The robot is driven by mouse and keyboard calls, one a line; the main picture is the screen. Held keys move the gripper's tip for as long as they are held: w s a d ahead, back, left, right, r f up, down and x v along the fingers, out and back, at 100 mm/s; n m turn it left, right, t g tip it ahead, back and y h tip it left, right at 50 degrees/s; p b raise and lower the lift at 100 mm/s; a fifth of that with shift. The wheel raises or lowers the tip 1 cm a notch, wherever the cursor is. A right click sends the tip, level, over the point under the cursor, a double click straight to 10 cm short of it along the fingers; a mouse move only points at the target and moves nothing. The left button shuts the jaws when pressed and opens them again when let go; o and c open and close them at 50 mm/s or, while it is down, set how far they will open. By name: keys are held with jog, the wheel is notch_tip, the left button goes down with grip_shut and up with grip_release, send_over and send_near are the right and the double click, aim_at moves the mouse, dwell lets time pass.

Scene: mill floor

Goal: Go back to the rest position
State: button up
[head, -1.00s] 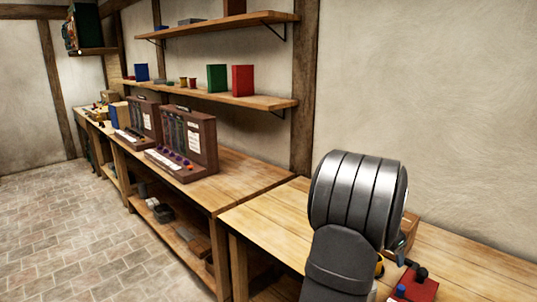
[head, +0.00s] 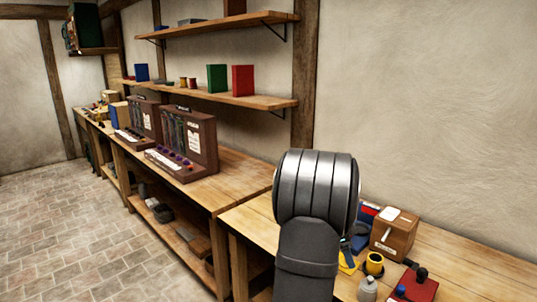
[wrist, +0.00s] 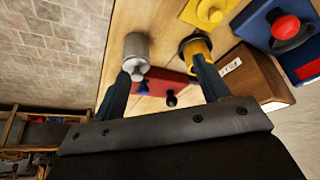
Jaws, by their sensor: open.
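My gripper (wrist: 162,88) shows in the wrist view with its two blue-grey fingers spread apart and nothing held between them. It is above the near bench (head: 240,218). In the wrist view a grey cylinder (wrist: 136,48) appears by the left finger and a yellow cup-like thing (wrist: 194,44) by the right finger; I cannot tell whether either is touched. In the head view my arm's rounded metal link stands in front of the bench, and the gripper is hidden there.
A red box with dark knobs (head: 415,285), a yellow cup (head: 374,263), a small grey bottle (head: 367,289) and a wooden box (head: 393,238) stand on the bench's right part. Wooden panels (head: 190,140) stand on the bench behind. The left floor (head: 70,215) is clear.

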jog(key=shift+f, duration=1.5)
jog(key=shift+o, duration=0.2)
jog(key=shift+d, duration=0.1)
jog(key=o, duration=0.7)
jog(key=shift+c, duration=0.2)
jog(key=s+d+r+m+t, duration=0.15)
jog(key=s+r+m, duration=0.3)
jog(key=r, duration=0.55)
jog(key=s+d+r+m, duration=0.35)
jog(key=s+r, duration=0.25)
jog(key=r, duration=0.3)
jog(key=s+x, duration=0.1)
jog(key=x, duration=0.8)
jog(key=shift+w+a+f, duration=0.15)
jog(key=shift+w+f, duration=0.1)
jog(key=shift+w, duration=0.15)
jog(key=shift+r, duration=0.1)
jog(key=v, duration=1)
